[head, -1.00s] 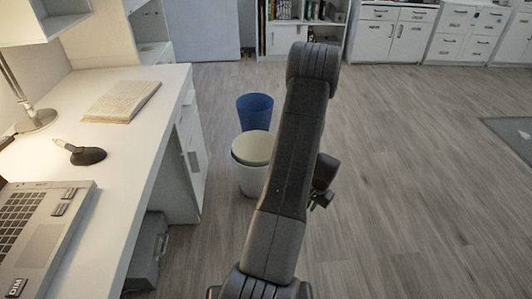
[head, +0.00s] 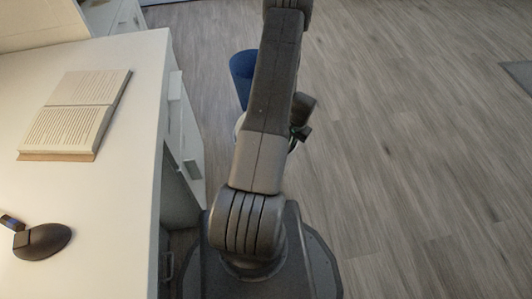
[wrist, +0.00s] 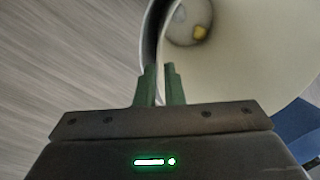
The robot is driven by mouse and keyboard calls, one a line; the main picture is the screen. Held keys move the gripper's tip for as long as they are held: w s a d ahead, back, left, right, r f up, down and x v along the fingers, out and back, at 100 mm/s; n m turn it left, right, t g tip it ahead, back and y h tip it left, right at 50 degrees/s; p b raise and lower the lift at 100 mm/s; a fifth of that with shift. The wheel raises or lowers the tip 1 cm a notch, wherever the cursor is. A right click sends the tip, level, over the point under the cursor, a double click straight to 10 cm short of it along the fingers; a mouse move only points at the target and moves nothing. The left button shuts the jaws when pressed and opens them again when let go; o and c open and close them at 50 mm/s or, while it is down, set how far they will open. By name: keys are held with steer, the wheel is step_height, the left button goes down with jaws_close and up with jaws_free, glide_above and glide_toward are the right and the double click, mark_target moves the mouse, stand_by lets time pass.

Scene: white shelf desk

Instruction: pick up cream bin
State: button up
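The cream bin (head: 239,124) stands close in front of the blue bin, mostly hidden behind my arm in the head view. In the wrist view I look down into the open cream bin (wrist: 255,60), with its wide pale inside filling the upper right. My gripper (wrist: 161,68) is at its rim. The two green fingers are close together with the bin's thin wall between them, so it looks shut on the rim. The head view hides the fingertips. I cannot tell whether the bin is off the floor.
The white desk (head: 110,190) with an open book (head: 75,112) and a dark mouse-like object (head: 42,241) runs along the left.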

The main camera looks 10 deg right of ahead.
steer(key=f, duration=0.2)
steer(key=f+b, duration=0.1)
steer(key=f, duration=0.1)
steer(key=shift+w+a, duration=0.2)
steer(key=shift+r, duration=0.1)
jaws_close()
